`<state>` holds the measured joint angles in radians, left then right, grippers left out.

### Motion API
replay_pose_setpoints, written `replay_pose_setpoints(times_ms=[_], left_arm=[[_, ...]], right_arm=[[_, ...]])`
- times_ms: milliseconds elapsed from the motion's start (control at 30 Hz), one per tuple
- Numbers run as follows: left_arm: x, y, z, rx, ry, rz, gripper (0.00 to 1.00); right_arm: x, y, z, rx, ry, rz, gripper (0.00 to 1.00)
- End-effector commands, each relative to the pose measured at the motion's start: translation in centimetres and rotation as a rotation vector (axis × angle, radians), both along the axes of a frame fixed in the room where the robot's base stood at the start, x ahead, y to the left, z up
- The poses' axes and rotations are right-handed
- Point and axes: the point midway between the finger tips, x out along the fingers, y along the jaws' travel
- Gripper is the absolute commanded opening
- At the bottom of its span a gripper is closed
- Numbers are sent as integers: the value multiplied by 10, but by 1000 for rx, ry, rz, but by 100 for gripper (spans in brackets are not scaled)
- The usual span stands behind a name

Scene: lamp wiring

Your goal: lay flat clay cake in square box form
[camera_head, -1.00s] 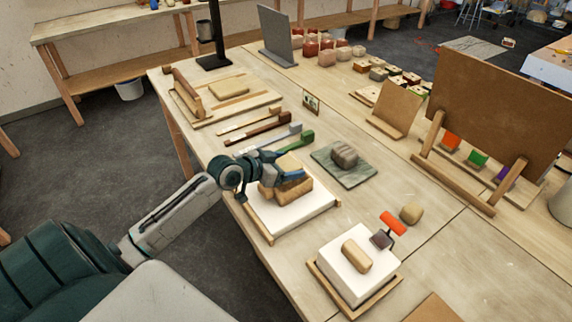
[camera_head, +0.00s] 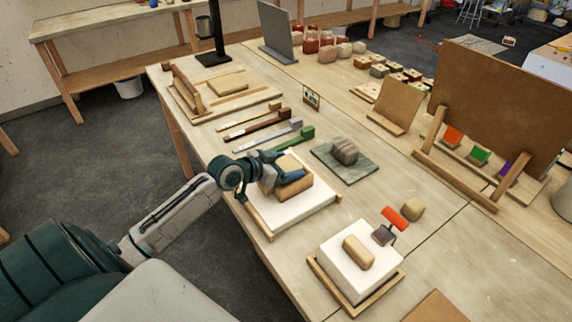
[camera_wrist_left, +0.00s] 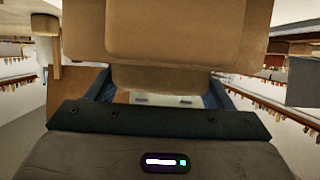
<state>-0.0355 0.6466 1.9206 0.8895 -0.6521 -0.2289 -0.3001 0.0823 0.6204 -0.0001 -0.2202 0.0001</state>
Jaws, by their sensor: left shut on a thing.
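My left gripper (camera_head: 291,176) is shut on a tan block (camera_head: 294,188) over a white slab (camera_head: 262,217) edged with wooden strips. Tan faces show on both sides of the fingers. Whether the block touches the slab is hard to tell. The left wrist view shows a rounded tan part (camera_wrist_left: 165,80) between the fingers, with a broad brown block (camera_wrist_left: 185,35) beyond. A flat tan slab (camera_head: 228,84) lies on a wooden board at the far left. I cannot tell for sure which piece is the square box form. My right gripper is out of view.
A white block (camera_head: 345,277) in a wooden tray carries a tan lump (camera_head: 358,252). A red-handled roller (camera_head: 394,218) stands beside it. A grey lump (camera_head: 345,151) sits on a green-grey tile (camera_head: 325,160). Several long tools, including a green-handled one (camera_head: 303,134), lie behind the slab.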

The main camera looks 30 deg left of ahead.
Motion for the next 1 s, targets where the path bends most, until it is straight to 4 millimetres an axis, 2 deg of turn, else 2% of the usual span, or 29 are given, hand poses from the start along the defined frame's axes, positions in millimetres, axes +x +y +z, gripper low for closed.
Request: replay_pose_setpoints(times_ms=[33, 133, 167, 467, 567, 1000], left_arm=[[0, 0, 1, 0, -2, 0, 78], [0, 0, 1, 0, -2, 0, 98], [0, 0, 1, 0, -2, 0, 100], [0, 0, 3, 1, 2, 0, 100], [0, 0, 14, 1, 1, 0, 100], [0, 0, 82, 1, -1, 0, 100]], right_arm=[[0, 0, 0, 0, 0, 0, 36], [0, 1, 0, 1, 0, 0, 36], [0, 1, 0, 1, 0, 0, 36], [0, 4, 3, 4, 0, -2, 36], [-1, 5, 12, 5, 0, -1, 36], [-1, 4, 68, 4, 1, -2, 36]])
